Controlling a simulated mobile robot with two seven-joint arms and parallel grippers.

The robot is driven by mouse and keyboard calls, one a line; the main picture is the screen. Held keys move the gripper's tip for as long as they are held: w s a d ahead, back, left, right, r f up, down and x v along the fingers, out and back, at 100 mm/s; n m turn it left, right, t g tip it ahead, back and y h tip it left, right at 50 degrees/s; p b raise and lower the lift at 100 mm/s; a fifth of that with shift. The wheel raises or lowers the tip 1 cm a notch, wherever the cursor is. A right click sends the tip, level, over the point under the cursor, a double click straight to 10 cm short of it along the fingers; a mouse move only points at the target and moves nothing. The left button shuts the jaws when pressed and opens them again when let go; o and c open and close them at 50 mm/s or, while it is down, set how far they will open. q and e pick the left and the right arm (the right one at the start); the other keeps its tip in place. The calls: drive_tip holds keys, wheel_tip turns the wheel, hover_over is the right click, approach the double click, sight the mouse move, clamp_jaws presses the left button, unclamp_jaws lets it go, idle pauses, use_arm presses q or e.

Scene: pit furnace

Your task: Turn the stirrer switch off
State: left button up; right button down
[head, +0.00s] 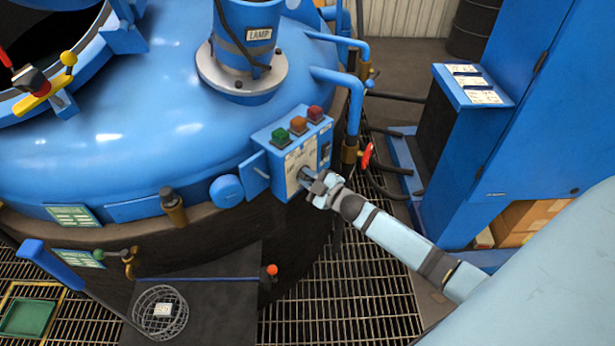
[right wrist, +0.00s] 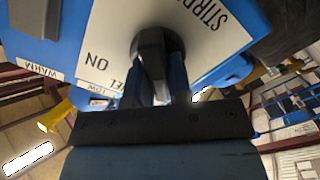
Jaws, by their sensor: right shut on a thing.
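The stirrer switch is a black rotary knob (right wrist: 151,45) on a white plate that reads "STIRR…" and "ON" in the right wrist view. The plate is on the front of a blue control box (head: 283,160) on the furnace's side. My right gripper (head: 308,178) is at the plate. In the right wrist view the right gripper's fingers (right wrist: 154,82) are shut on the knob, one on each side. The gripper mostly hides the knob in the head view. The far end of the "STIRR…" lettering is cut off. My left gripper is not in view.
Green (head: 281,137), orange (head: 298,125) and red (head: 315,114) buttons sit on top of the box. A red-handled valve (head: 367,156) and blue pipe stand close to its right. A wire basket (head: 160,312) is at lower left. Grated floor (head: 345,290) lies below.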

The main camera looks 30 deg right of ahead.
drive_tip(key=c, duration=1)
unclamp_jaws()
drive_tip(key=shift+c, duration=0.2)
drive_tip(key=b+v, duration=0.1)
drive_tip(key=v, duration=1.2)
drive_tip(key=shift+s, duration=0.4)
drive_tip(key=s+a+m+g+p, duration=0.3)
drive_tip(key=s+a+m+p, duration=0.1)
drive_tip(key=s+a, duration=0.3)
drive_tip(key=s+a+m+g+h+p, duration=0.1)
drive_tip(key=s+a+m+g+p, duration=0.2)
drive_tip(key=a, duration=0.9)
drive_tip(key=s+m+p, duration=0.2)
drive_tip(key=s, duration=0.2)
